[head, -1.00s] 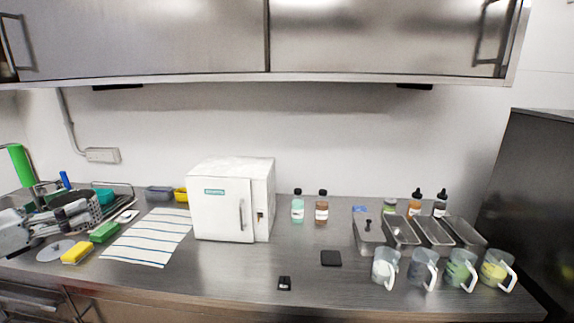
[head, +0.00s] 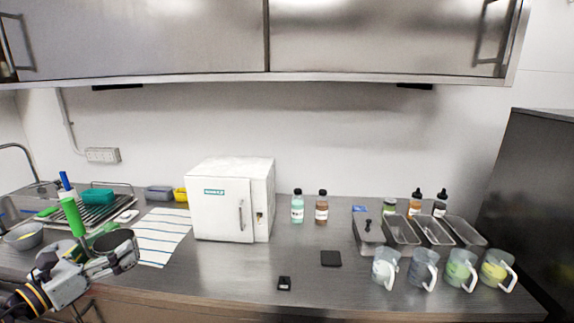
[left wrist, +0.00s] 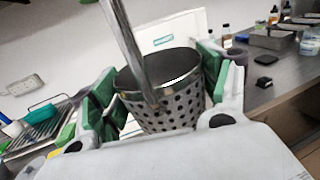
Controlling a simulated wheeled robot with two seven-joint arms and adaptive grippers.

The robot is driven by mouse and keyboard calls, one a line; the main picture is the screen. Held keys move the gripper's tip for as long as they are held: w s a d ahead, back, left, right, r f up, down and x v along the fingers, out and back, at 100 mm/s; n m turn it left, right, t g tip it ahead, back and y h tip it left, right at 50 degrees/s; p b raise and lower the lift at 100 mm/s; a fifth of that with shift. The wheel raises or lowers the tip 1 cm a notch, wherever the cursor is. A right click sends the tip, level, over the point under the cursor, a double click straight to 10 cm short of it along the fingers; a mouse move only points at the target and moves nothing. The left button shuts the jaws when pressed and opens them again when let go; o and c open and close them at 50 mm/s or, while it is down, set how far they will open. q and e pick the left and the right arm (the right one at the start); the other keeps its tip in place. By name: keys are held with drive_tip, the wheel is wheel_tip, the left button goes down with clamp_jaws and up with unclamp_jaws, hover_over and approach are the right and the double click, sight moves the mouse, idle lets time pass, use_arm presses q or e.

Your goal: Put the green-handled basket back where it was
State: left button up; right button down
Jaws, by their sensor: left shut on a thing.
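The green-handled basket (head: 121,250) is a perforated metal cylinder on a metal rod with a green grip (head: 70,215). My left gripper (head: 93,259) is shut on it, in front of the striped cloth in the head view. In the left wrist view the basket (left wrist: 168,112) sits between my green-padded fingers, its rim facing up and its rod crossing in front. The basket looks held above the counter's front left part. Its inside is mostly dark. My right gripper is not in view.
The striped cloth (head: 165,232) lies right of the basket, then a white box-shaped machine (head: 222,205). A drying rack (head: 118,212) with a teal tub (head: 97,196) stands behind, and a grey bowl (head: 24,237) is at left. Steel pans and jugs stand far right.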

use_arm(q)
drive_tip(key=d+f+n+y, duration=0.1)
drive_tip(key=d+f+y, duration=0.1)
drive_tip(key=d+f, duration=0.4)
drive_tip(key=d+f+n+y, duration=0.1)
drive_tip(key=d+f+y, duration=0.1)
drive_tip(key=d+f, duration=0.5)
drive_tip(key=d+f+n+t+y, duration=0.1)
drive_tip(key=d+f, duration=0.5)
drive_tip(key=f, duration=0.9)
drive_tip(key=shift+d+f+n+y, duration=0.2)
drive_tip(key=shift+f+n+y, duration=0.05)
drive_tip(key=shift+n+y, duration=0.3)
drive_tip(key=shift+r, duration=0.1)
drive_tip(key=shift+s+a+f, duration=0.1)
drive_tip(key=shift+f, duration=0.2)
idle(0.8)
